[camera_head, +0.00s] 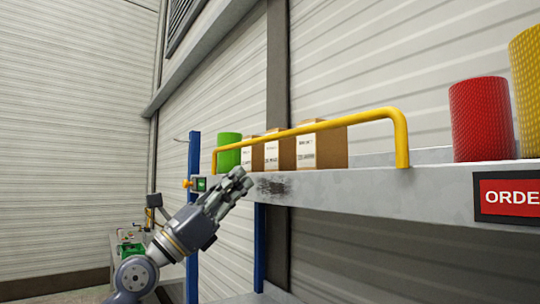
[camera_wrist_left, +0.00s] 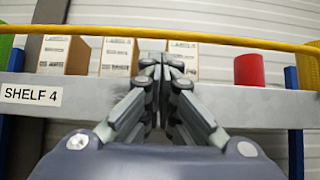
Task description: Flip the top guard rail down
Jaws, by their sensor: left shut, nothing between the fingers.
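The yellow guard rail (camera_head: 330,123) stands raised along the front of the shelf (camera_head: 350,188), with its bent right end (camera_head: 402,140) meeting the shelf edge. It also runs across the upper part of the left wrist view (camera_wrist_left: 230,40). My left gripper (camera_head: 240,180) is shut and empty, in front of the shelf edge and below the rail's left part. In the left wrist view its fingertips (camera_wrist_left: 164,62) are together just below the rail; whether they touch it I cannot tell. My right gripper is not in view.
Cardboard boxes (camera_head: 320,146) and a green roll (camera_head: 229,150) stand behind the rail. A red roll (camera_head: 481,118) and a yellow roll (camera_head: 527,90) stand to the right. A blue post (camera_head: 193,215) with a green-fronted box (camera_head: 200,184) is left of the shelf.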

